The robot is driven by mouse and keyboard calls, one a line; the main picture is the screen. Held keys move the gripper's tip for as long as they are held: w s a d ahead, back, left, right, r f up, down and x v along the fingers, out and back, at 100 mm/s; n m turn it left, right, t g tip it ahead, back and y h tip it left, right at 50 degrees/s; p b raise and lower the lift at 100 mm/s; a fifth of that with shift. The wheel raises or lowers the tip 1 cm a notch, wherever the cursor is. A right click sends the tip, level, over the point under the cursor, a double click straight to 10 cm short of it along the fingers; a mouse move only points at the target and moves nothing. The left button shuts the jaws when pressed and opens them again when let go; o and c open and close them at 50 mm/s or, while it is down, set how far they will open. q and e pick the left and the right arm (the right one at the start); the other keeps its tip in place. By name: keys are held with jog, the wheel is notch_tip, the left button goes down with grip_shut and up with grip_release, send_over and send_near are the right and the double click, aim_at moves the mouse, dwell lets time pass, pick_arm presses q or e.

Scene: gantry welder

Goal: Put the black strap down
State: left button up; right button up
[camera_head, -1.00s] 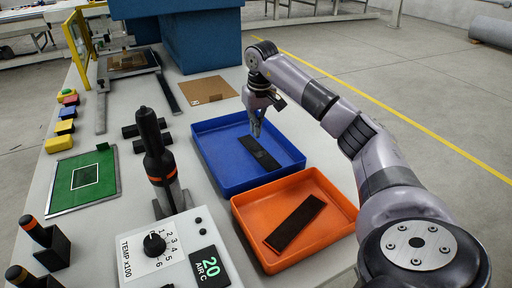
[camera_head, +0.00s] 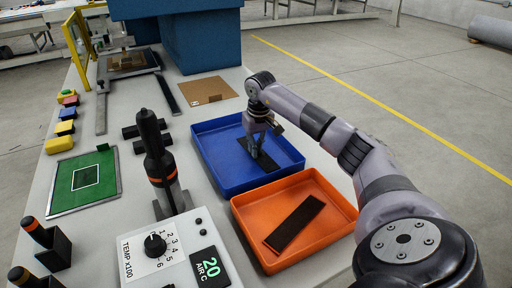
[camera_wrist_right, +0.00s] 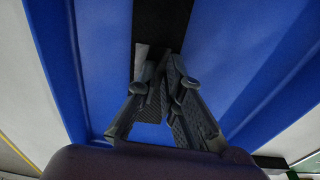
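One flat black strap (camera_head: 286,159) lies in the blue tray (camera_head: 218,172). My right gripper (camera_head: 255,153) is down in this tray with its fingertips at the strap, pointing downward. In the right wrist view, the two fingers (camera_wrist_right: 162,72) come close together over the strap (camera_wrist_right: 160,22), which runs away between them on the blue floor. A small pale grey piece shows at the left fingertip. Whether the fingers pinch the strap is not clear. Another black strap (camera_head: 295,222) lies flat and diagonal in the orange tray (camera_head: 333,221). My left gripper is out of view.
A black upright tool (camera_head: 155,150) and a control box (camera_head: 165,252) stand left of the trays. A green board (camera_head: 84,180), a cardboard sheet (camera_head: 208,90) and coloured buttons (camera_head: 65,128) lie around. A blue machine (camera_head: 200,40) stands at the back.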

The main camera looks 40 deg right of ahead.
jog(key=o, duration=1.2)
jog(key=r, duration=0.4)
jog(key=s+r, duration=0.1)
jog(key=r, duration=0.7)
jog(key=shift+s+a+b, duration=0.2)
jog(key=shift+b, duration=0.2)
